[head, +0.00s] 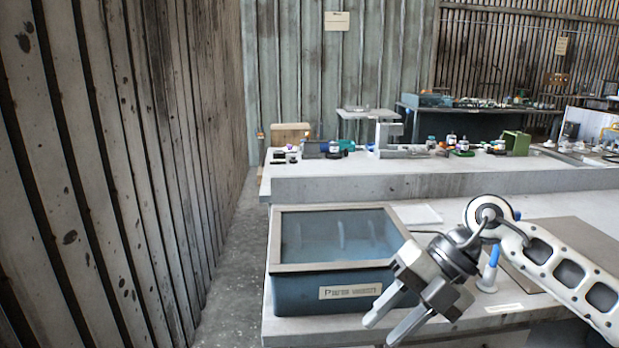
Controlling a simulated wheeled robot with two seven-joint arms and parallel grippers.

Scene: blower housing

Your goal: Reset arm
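My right gripper (389,331) is in the lower right of the head view, in front of the table's near edge. Its arm comes in from the right. Its two fingers point down and to the left, spread apart with nothing seen between them. The gripper covers part of the right front of a blue bin. My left gripper is not in view.
The blue bin (318,294) with a tan rim and a label stands on the grey table (440,205). A blue-topped bottle (488,270) stands behind my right wrist. A back bench (400,185) holds several small items. A plank wall (110,180) bounds the left.

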